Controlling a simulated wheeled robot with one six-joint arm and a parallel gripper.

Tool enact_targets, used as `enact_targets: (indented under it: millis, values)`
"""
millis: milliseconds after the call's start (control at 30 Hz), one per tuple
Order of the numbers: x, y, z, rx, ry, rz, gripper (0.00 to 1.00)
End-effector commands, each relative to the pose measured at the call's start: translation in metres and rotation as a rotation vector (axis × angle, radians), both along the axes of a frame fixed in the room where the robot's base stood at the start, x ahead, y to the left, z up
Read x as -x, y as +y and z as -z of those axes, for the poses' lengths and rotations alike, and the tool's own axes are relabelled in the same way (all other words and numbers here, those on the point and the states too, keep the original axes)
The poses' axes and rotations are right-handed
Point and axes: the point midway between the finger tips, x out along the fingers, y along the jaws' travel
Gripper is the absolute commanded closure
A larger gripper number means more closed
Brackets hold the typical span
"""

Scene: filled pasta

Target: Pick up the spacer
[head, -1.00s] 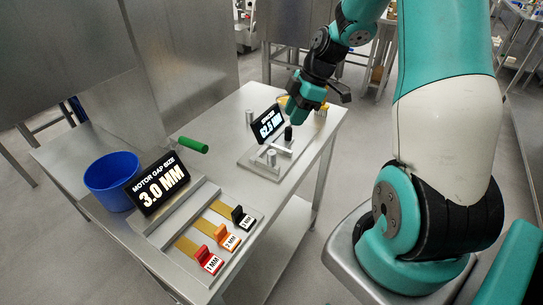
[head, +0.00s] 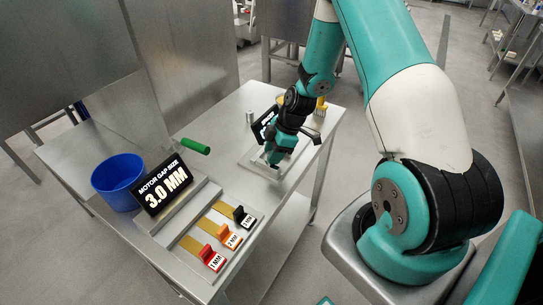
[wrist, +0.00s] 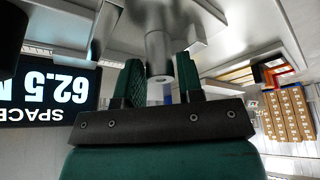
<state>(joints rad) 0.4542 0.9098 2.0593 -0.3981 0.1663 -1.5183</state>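My gripper (head: 273,163) is low over the front part of the metal fixture on the table, beside the dark display (head: 265,124). In the wrist view its two green fingers (wrist: 160,68) stand on either side of a grey metal cylinder (wrist: 159,45), whose round end faces the camera. This cylinder looks like the spacer; the display (wrist: 45,95) beside it reads "SPACE…" and 62.5, upside down and cut off. The fingers are very close to the cylinder's sides; I cannot tell whether they press on it. In the head view the gripper hides the cylinder.
A display reading "MOTOR GAP SIZE 3.0 MM" (head: 163,187) stands behind the red (head: 208,252), orange (head: 225,232) and black (head: 239,214) labelled pieces. A blue bin (head: 118,184) and a green-handled tool (head: 194,146) are to the left. A metal post (head: 249,118) stands near my gripper.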

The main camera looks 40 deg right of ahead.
Motion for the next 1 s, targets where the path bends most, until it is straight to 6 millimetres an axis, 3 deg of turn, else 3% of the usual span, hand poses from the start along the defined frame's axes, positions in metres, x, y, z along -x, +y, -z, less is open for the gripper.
enact_targets:
  millis: [167,300,400,767,1000]
  values:
    - [0.000,0.000,0.000,0.000,-0.001,0.000,0.66]
    - [0.000,0.000,0.000,0.000,-0.001,0.000,0.95]
    - [0.000,0.000,0.000,0.000,-0.001,0.000,1.00]
    - [-0.001,-0.001,-0.010,0.001,-0.005,0.001,1.00]
    - [-0.002,-0.001,-0.051,0.003,-0.008,0.000,1.00]
